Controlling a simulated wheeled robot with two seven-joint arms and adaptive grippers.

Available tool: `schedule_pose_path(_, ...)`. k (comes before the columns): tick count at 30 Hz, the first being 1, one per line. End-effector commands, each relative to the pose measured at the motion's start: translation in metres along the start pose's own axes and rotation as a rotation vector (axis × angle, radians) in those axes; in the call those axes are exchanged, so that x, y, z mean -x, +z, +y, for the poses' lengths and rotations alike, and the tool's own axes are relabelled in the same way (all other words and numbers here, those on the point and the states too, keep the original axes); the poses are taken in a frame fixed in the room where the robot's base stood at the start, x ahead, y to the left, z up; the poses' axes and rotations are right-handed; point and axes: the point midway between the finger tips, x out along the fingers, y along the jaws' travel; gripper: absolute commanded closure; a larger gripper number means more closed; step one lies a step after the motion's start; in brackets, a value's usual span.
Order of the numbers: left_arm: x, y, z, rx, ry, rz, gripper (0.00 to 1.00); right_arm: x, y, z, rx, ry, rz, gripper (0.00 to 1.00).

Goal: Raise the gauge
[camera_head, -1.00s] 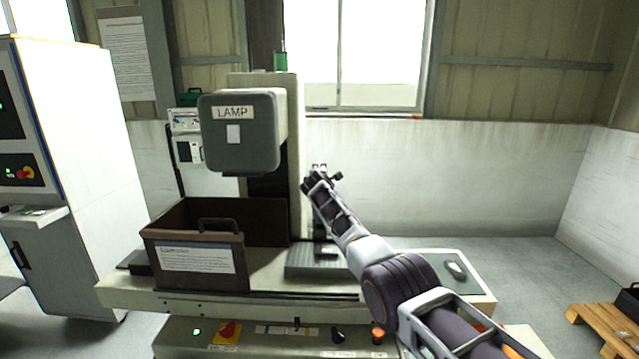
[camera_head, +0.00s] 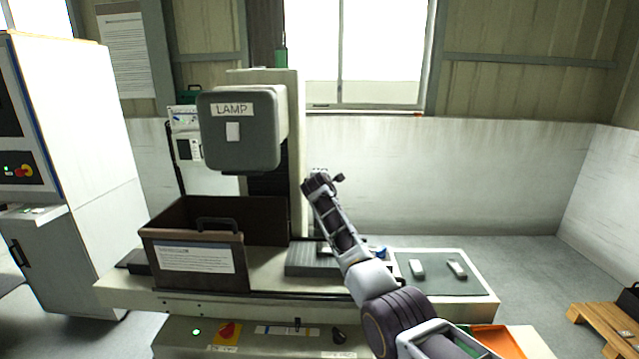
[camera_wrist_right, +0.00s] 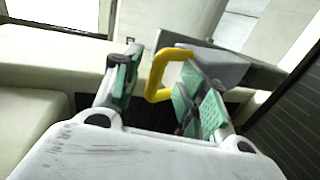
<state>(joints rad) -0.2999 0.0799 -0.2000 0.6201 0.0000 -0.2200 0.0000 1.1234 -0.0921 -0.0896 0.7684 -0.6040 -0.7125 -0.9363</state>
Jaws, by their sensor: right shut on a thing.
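My right gripper (camera_head: 322,182) is in front of the wall, just right of the machine column (camera_head: 295,150), above the worktable. In the right wrist view the two green-padded fingers of this gripper (camera_wrist_right: 160,90) stand around a yellow C-shaped handle (camera_wrist_right: 157,72), with a grey block (camera_wrist_right: 215,65) behind it. The handle lies close to the right finger, and the gripper is shut on it. This seems to be the gauge; the head view shows almost none of it behind the gripper. My left gripper is not in view.
The LAMP head (camera_head: 240,150) hangs left of my gripper. A brown open bin (camera_head: 195,245) stands below it. A ribbed grey block (camera_head: 312,258) is under my arm. Two small grey pieces lie on a green mat (camera_head: 440,285) at right.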

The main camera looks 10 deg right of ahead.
Motion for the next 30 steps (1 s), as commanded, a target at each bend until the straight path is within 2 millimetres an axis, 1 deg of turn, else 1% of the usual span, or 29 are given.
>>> schedule_pose_path(1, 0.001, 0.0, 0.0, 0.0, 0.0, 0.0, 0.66, 0.008, -0.007, 0.015, -0.004, 0.024, 0.012, 0.67)
schedule_pose_path(12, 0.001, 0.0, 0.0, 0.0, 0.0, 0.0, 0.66, 0.025, -0.006, 0.014, -0.003, 0.023, 0.011, 0.67)
schedule_pose_path(20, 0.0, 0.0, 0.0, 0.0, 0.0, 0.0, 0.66, 0.037, -0.002, 0.008, -0.002, 0.013, 0.005, 0.67)
schedule_pose_path(30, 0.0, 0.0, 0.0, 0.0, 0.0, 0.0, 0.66, 0.057, 0.0, 0.005, -0.002, 0.009, 0.002, 0.67)
